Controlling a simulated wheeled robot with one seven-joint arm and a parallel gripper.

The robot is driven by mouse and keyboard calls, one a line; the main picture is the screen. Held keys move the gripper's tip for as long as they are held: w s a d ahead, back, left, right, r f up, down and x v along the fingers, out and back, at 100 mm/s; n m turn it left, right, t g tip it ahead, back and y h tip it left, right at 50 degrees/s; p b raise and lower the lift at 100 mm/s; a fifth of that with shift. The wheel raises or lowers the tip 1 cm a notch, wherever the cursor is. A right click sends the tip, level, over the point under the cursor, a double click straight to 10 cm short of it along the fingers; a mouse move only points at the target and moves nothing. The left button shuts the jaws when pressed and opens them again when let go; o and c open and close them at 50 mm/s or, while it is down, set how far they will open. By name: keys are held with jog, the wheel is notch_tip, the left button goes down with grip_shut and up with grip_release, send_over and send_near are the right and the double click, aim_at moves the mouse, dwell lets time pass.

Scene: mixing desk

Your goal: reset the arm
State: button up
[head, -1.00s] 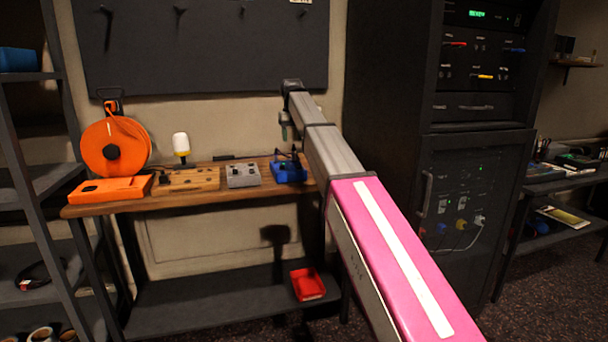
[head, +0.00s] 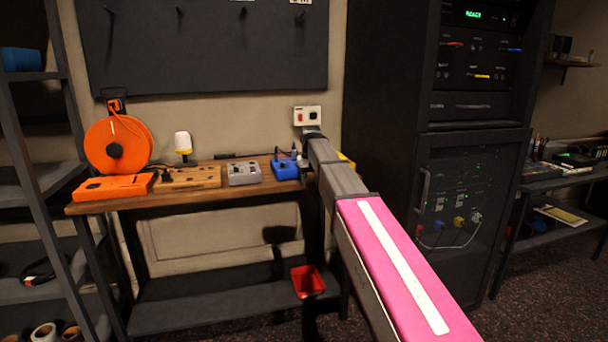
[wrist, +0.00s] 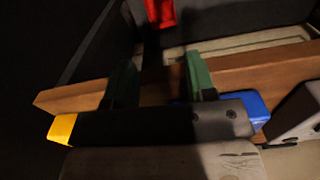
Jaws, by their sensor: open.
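My arm reaches forward over the right end of the wooden desk (head: 150,203). Its tip is low, beside the blue box (head: 284,169). My gripper is mostly hidden behind the arm in the head view. In the wrist view my gripper (wrist: 160,85) is open, with two green fingers apart and nothing visible between them. The desk's wooden edge (wrist: 255,72) passes beyond and below the fingers. The blue box shows partly at the right of the wrist view (wrist: 257,106). A yellow thing (wrist: 62,129) shows at the left there.
The desk also holds a grey box (head: 243,173), a wooden board (head: 190,179), a white-and-yellow lamp (head: 183,143) and an orange reel (head: 118,145). A red bin (head: 308,282) sits on the lower shelf. A dark rack (head: 470,200) stands close right of the arm.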

jog(key=s+d+f, duration=0.5)
jog(key=s+f, duration=0.4)
jog(key=f, duration=0.1)
jog(key=s+d+f+m, duration=0.1)
jog(key=s+d+f, duration=0.5)
jog(key=s+f, duration=0.4)
jog(key=s+d+f+m, duration=0.1)
jog(key=s+d+f, duration=0.4)
jog(key=s+f, duration=0.5)
jog(key=shift+s+d+f, duration=0.25)
jog(key=shift+d+f, duration=0.05)
jog(key=shift+f, duration=0.55)
jog(key=shift+w+a, duration=0.1)
